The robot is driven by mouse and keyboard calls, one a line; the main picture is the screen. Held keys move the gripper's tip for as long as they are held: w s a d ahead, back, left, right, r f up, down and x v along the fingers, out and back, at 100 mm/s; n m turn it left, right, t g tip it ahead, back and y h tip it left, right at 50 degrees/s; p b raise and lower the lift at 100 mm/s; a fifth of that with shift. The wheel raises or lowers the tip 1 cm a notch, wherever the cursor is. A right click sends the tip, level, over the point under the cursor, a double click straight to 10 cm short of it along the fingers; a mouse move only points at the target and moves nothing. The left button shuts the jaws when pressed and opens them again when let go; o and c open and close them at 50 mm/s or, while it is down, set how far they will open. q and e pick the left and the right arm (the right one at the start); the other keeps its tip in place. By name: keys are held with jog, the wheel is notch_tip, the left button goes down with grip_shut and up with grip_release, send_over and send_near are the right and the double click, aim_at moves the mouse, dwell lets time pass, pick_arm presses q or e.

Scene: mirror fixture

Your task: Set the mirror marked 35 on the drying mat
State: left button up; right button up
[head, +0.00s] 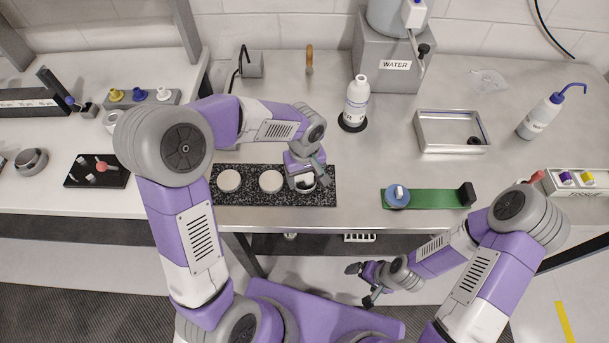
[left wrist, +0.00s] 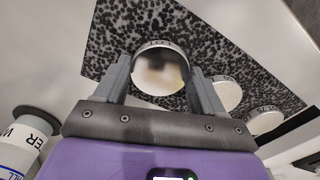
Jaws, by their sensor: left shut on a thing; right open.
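My left gripper (head: 309,183) is shut on a round mirror (left wrist: 160,72), with one finger on each side of its rim. The mirror has a shiny face and small dark marks on its rim that I cannot read for certain. It is over the right end of a black speckled mat (head: 325,199); whether it touches the mat is unclear. Two pale round discs, a middle one (head: 271,181) and a left one (head: 229,180), lie on the same mat. My right gripper (head: 362,285) is open and empty, in front of the bench edge.
A green strip (head: 435,198) with a blue disc (head: 397,196) and a black end block lies to the right. Behind are a white bottle (head: 356,100), a metal tray (head: 450,147), a water tank (head: 388,75) and a wash bottle (head: 541,117). Bench between mat and strip is clear.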

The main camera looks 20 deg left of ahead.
aim_at(305, 180)
pick_arm(q)
jog(key=o, duration=1.1)
jog(key=shift+f, duration=0.1)
jog(key=shift+o, duration=0.2)
notch_tip(305, 180, up, 12)
jog(key=p, duration=0.3)
